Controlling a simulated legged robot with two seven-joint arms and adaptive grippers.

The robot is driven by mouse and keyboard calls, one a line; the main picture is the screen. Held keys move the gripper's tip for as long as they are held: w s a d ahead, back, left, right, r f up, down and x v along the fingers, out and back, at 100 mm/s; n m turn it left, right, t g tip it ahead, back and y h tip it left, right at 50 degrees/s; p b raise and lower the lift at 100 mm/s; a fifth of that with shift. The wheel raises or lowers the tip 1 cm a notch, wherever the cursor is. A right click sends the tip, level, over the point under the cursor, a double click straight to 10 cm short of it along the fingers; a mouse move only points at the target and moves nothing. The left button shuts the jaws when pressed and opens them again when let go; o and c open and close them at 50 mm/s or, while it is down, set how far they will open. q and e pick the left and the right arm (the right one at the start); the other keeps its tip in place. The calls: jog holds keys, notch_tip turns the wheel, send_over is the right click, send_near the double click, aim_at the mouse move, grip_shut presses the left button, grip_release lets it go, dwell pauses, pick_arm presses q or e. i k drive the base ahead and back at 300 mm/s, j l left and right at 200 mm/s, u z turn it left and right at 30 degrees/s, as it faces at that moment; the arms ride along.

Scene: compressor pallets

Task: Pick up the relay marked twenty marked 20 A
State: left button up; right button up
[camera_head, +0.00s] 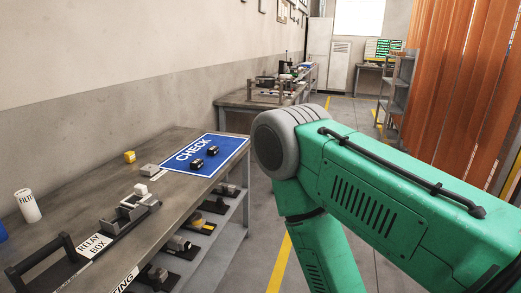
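Two small black relay-like parts lie on the blue CHECK mat (228,146). The nearer one (197,164) is left of the farther one (212,151), with a small gap between them. Their markings are too small to read, so I cannot tell which is marked 20 A. A dark holder labelled RELAY BOX (95,245) stands at the front left of the bench. Grey and white blocks (140,198) sit at its far end. My green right arm fills the right side, but its gripper is out of frame. My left gripper is not in view.
Shelves below hold several parts (215,206). A wall runs behind. Open floor with yellow lines lies right of the bench.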

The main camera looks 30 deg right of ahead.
aim_at(213, 151)
jog(key=z, duration=0.65)
jog(key=i+l+u, duration=0.2)
jog(key=i+l, duration=1.25)
